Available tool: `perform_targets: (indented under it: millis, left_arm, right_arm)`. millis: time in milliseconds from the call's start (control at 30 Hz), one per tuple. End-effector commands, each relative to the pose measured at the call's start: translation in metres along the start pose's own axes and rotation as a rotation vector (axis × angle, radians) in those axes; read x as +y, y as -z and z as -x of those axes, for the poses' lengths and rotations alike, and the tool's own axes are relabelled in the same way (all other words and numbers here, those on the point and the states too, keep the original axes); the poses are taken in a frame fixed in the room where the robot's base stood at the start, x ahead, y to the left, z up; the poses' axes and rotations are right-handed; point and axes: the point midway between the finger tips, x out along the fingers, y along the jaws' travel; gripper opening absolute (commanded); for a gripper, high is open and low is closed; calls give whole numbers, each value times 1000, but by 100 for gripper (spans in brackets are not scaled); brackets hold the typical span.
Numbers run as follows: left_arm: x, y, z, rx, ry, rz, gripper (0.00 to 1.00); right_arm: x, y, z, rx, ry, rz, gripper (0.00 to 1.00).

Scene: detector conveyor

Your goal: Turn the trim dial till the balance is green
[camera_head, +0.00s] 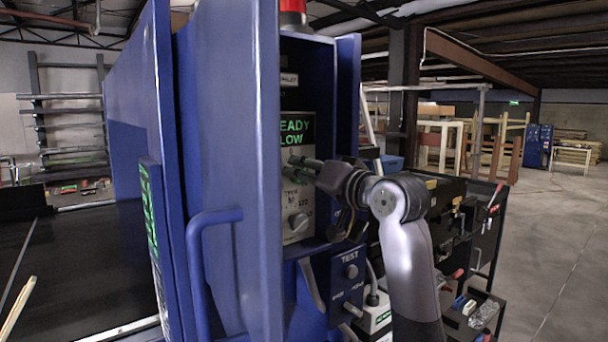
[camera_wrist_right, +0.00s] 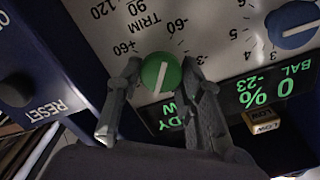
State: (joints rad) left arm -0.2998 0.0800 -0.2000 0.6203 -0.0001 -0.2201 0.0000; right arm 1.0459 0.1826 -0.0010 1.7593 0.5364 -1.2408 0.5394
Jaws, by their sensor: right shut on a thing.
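The trim dial is a round green knob (camera_wrist_right: 161,72) with a white pointer line, on a light panel marked TRIM, upside down in the right wrist view. My right gripper (camera_wrist_right: 160,80) has one finger on each side of the knob and is shut on it. The balance display (camera_wrist_right: 264,88) shows BAL, -23 and 0 % in green. A READY LOW display (camera_head: 297,130) is lit green. My left gripper is out of view.
A blue-capped knob (camera_wrist_right: 293,25), a LOW tile (camera_wrist_right: 264,124) and a RESET button (camera_wrist_right: 17,90) are near the dial. The open blue door (camera_head: 235,120) with its handle stands left of my arm. A tool rack (camera_head: 465,245) is at the right.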

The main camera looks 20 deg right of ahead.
Motion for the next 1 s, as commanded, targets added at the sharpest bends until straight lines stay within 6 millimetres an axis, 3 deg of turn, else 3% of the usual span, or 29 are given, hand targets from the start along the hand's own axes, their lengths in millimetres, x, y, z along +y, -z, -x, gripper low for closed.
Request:
perform_targets:
  millis: [600, 1000]
  left_arm:
    - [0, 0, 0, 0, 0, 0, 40]
    - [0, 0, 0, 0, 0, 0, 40]
  right_arm:
    - [2, 1, 0, 4, 3, -578, 6]
    - [3, 0, 0, 3, 2, -825, 6]
